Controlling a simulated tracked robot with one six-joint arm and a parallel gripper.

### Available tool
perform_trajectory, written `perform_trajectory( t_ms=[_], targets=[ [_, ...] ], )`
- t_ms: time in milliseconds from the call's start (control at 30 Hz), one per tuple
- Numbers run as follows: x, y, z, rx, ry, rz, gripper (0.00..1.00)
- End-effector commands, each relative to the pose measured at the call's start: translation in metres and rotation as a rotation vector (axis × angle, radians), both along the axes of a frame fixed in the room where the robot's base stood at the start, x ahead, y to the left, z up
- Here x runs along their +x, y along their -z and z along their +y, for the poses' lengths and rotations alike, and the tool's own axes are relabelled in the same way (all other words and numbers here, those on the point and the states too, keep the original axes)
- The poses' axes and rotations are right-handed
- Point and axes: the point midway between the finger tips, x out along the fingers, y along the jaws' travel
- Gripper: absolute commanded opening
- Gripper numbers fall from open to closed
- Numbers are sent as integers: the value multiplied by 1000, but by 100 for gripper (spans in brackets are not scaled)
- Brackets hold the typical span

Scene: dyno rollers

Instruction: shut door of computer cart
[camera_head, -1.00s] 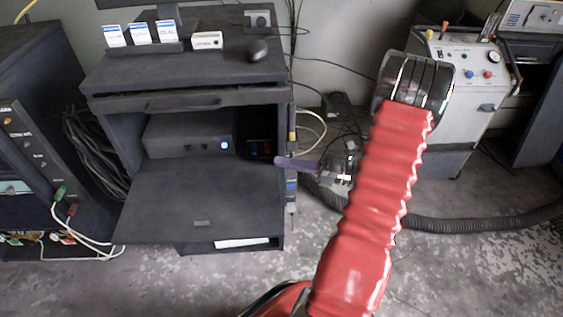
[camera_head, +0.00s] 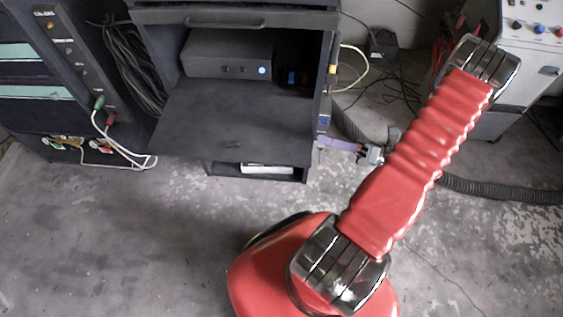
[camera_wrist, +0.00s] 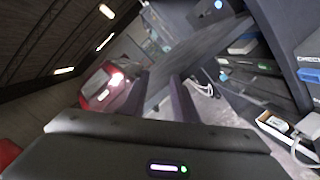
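The computer cart (camera_head: 327,110) is black and stands at the upper middle of the head view. Its door (camera_head: 235,115) is open, folded down and lying out flat in front of the opening. My gripper (camera_head: 322,140) is just right of the door's right side, by the cart's lower right edge. In the wrist view, my gripper's two dark purple fingers (camera_wrist: 160,88) stand apart with nothing seen held between them. A dark flat panel (camera_wrist: 205,50), seemingly the door, extends beyond the fingers; I cannot tell whether they touch it.
A grey box (camera_head: 228,55) with a blue light sits inside the cart. Cables (camera_head: 120,145) hang from the rack (camera_head: 70,60) on the left. A thick black hose (camera_head: 490,190) and a white machine (camera_head: 530,45) are on the right. The floor (camera_head: 120,235) in front is clear.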

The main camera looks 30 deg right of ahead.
Motion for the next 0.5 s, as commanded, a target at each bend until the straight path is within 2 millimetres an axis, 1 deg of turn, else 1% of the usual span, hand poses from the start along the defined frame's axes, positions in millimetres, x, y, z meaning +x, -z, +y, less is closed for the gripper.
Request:
perform_trajectory(
  t_ms=[33, 200, 500],
  targets=[
    [-4, 7, 2, -32, -4, -29, 26],
    [-16, 26, 11, -159, -27, -141, 26],
    [-33, 51, 23, -383, -73, -360, 26]
  ],
)
